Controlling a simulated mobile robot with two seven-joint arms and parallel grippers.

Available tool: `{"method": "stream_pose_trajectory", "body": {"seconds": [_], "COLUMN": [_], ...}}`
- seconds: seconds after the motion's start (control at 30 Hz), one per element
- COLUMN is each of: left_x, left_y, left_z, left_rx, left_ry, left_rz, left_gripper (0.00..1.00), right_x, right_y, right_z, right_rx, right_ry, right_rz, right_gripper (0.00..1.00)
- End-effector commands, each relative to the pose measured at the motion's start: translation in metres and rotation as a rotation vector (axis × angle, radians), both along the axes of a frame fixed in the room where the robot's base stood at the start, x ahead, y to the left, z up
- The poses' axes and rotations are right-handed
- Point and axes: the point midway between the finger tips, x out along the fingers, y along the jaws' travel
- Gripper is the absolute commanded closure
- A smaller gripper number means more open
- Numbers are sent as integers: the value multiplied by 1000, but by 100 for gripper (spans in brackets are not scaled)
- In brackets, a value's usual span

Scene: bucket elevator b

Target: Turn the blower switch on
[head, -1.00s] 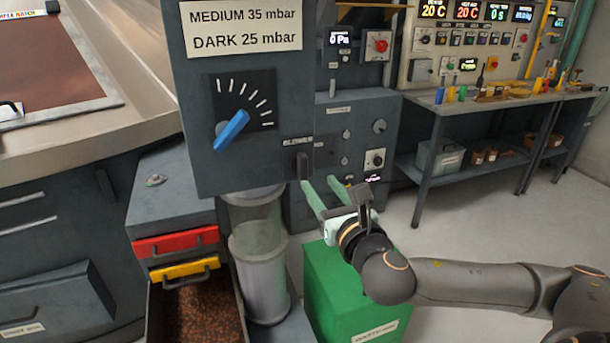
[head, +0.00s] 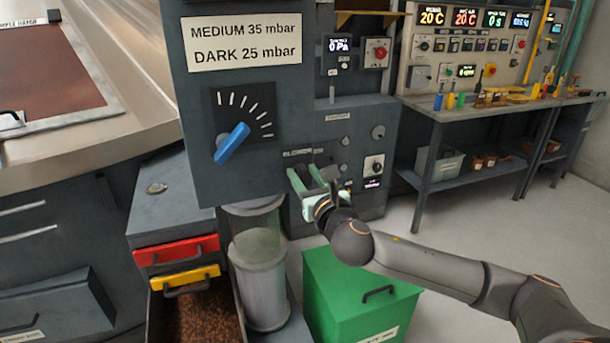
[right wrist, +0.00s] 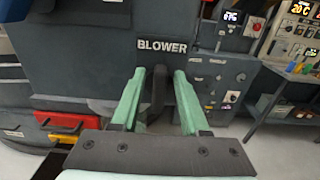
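The blower switch is a dark lever (right wrist: 158,88) under the white "BLOWER" label (right wrist: 162,47) in the right wrist view. In the head view the switch (head: 308,172) shows only partly, at the lower right of the grey panel. My right gripper (head: 306,171) has its pale green fingers apart. In the right wrist view the open fingers (right wrist: 159,75) stand on either side of the lever, with gaps showing on both sides. The lever hangs roughly upright there. My left gripper is in neither current view.
A blue-handled dial (head: 232,142) sits on the panel (head: 190,120) above and left of the switch. A green bin (head: 350,300) stands below my right arm. A glass cylinder (head: 258,260) and red and yellow drawers (head: 177,250) are lower left. Open floor lies right.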

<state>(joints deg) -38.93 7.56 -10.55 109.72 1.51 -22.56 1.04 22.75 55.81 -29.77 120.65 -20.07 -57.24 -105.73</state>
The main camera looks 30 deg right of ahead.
Motion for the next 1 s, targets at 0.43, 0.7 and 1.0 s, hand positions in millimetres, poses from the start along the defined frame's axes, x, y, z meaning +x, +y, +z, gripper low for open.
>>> {"method": "stream_pose_trajectory", "body": {"seconds": [0.43, 0.7, 1.0], "left_x": [0, 0, 0], "left_y": [0, 0, 0], "left_z": [0, 0, 1], "left_rx": [0, 0, 0], "left_ry": [1, 1, 1], "left_rz": [0, 0, 0], "left_gripper": [100, 100, 100], "right_x": [0, 0, 0], "right_y": [0, 0, -1], "right_z": [0, 0, 1], "right_rx": [0, 0, 42], "right_ry": [0, 0, -10], "right_rz": [0, 0, 0], "right_gripper": [100, 100, 100]}}
